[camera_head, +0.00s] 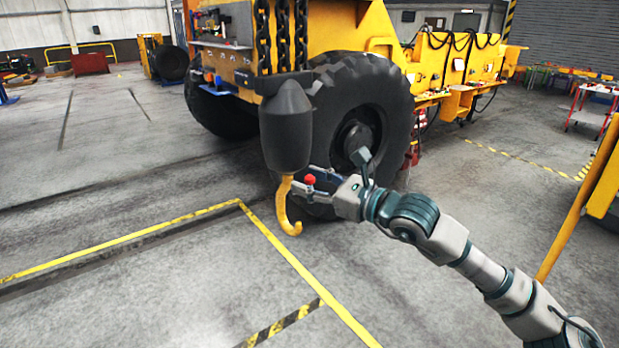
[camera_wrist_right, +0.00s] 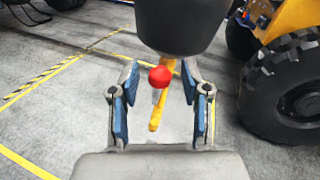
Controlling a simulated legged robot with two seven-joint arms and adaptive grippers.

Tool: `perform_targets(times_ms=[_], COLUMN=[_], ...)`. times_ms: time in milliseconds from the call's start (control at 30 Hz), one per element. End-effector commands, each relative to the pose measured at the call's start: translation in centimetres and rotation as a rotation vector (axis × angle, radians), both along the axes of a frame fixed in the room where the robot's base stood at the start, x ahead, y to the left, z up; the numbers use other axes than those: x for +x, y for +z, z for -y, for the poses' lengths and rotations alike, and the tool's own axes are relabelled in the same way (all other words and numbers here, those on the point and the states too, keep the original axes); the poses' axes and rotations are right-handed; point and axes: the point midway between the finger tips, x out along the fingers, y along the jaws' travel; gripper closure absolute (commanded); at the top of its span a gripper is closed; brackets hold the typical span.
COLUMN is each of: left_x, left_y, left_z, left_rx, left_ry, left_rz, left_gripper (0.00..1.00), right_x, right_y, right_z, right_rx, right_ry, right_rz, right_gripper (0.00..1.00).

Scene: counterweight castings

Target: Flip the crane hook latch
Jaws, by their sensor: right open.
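A yellow crane hook (camera_head: 288,208) hangs below a dark grey hook block (camera_head: 287,125) in the head view. A red ball (camera_head: 310,179), apparently the knob of the latch, shows at the hook's upper right. My right gripper (camera_head: 296,180) reaches in from the right at the height of the knob. In the right wrist view, its two blue-padded fingers (camera_wrist_right: 158,92) are open, with the red knob (camera_wrist_right: 159,76) between them in the picture. The yellow hook (camera_wrist_right: 155,115) shows behind the knob, below the block (camera_wrist_right: 182,25). I cannot tell whether a finger touches anything. My left gripper is not in view.
Dark chains (camera_head: 282,35) hang above the block. A large yellow vehicle (camera_head: 230,55) with a big black tyre (camera_head: 365,105) stands behind the hook. A yellow post (camera_head: 580,215) stands at the right. The floor at lower left is clear, with yellow lines.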

Motion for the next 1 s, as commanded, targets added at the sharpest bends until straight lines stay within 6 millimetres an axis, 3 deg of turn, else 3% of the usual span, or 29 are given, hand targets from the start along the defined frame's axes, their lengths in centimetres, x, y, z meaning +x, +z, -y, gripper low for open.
perform_targets(times_ms=[333,500,533,1000], left_x=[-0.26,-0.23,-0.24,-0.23], left_y=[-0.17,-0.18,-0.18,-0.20], left_z=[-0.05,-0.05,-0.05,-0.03], left_rx=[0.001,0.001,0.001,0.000], left_ry=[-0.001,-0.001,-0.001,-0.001], left_rz=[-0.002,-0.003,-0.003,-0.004], left_gripper=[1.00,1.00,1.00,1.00], right_x=[0.31,0.30,0.31,0.30], right_y=[-0.05,-0.05,-0.05,-0.08], right_z=[-0.36,-0.34,-0.33,-0.24], right_rx=[0.000,0.000,0.000,0.002], right_ry=[-0.001,-0.001,-0.001,-0.001], right_rz=[0.000,0.000,0.000,0.001], right_gripper=[0.53,0.95,1.00,1.00])
